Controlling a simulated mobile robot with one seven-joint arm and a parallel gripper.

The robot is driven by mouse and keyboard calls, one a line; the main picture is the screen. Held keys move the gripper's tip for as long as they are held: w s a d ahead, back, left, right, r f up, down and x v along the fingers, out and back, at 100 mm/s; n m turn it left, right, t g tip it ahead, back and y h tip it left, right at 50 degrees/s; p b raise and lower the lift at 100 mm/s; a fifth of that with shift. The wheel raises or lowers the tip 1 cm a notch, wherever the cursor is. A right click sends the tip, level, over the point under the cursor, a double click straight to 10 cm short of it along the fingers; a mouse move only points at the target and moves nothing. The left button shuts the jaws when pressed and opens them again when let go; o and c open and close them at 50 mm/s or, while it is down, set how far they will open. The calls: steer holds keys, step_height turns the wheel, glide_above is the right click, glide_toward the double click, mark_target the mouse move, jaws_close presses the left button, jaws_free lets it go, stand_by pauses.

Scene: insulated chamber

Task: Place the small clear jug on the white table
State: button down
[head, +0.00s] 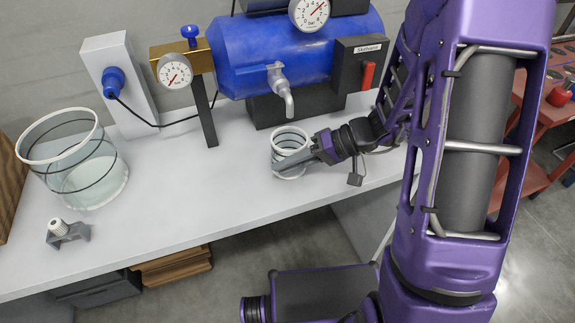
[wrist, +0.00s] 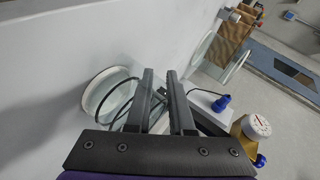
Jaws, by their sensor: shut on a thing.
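The small clear jug (head: 290,138) has a white rim and dark bands. It is upright at the white table (head: 180,215), below and in front of the tank's tap. My gripper (head: 296,160) reaches it from the right and is shut on it. In the wrist view the jug (wrist: 103,88) shows to the left of and behind the fingers (wrist: 158,85), which hide part of it. I cannot tell whether its base touches the table (wrist: 50,60) or hangs just above it.
A blue tank (head: 275,55) with a metal tap (head: 281,88) and gauges stands behind the jug. A large clear jar (head: 90,165) and a small grey fitting (head: 67,232) are at the left. The middle of the table is clear. The table's front edge is close to the jug.

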steer(key=c, duration=0.8)
jaws_free()
steer(key=w+p+v, duration=0.1)
steer(key=v, duration=1.1)
steer(key=shift+s, duration=0.5)
